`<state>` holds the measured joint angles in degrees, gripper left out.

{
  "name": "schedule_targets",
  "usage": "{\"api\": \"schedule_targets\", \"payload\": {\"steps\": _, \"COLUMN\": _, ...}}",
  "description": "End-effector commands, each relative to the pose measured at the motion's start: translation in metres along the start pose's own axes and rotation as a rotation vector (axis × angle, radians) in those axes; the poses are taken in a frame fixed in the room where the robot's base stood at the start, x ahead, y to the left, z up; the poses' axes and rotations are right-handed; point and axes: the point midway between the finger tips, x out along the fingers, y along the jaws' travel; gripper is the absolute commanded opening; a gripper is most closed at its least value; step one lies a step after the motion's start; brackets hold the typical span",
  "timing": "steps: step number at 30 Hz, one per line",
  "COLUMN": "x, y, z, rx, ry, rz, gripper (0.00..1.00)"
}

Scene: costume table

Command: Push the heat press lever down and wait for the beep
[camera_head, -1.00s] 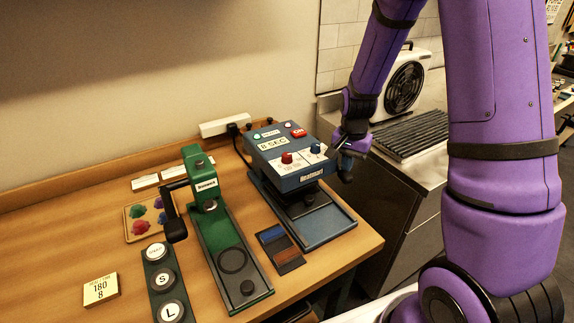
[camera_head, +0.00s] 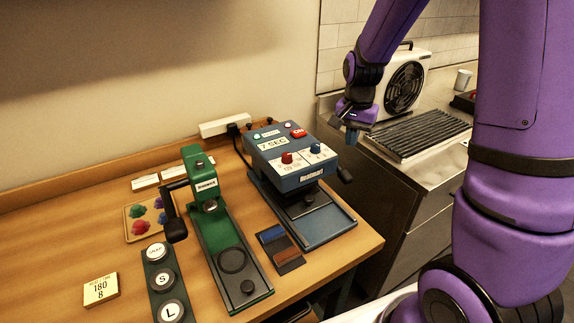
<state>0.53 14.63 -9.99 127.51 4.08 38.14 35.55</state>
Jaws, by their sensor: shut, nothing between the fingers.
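The blue heat press (camera_head: 295,165) stands at the back right of the wooden table. Its display (camera_head: 272,147) reads 7 SEC, and it has a red and a blue knob on its front panel and a red ON switch (camera_head: 298,132). The dark handle of its lever (camera_head: 344,174) sticks out low at its right side. The press head sits low over the base plate (camera_head: 322,228), whose front part is bare. My gripper (camera_head: 352,138) is shut and empty, up and to the right of the press, apart from the lever.
A green hand press (camera_head: 228,240) with a black handle stands left of the heat press. Size buttons (camera_head: 162,282), a yellow card reading 180 8 (camera_head: 100,290) and colour swatches (camera_head: 279,249) lie in front. A fan heater (camera_head: 405,88) and a grille (camera_head: 420,132) are at right.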

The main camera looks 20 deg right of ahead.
Motion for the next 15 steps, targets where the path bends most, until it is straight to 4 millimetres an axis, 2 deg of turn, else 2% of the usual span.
{"api": "schedule_targets", "payload": {"steps": 15, "x": -0.045, "y": -0.001, "z": 0.000, "rx": 0.000, "ry": 0.001, "rz": -0.001, "gripper": 0.00}}
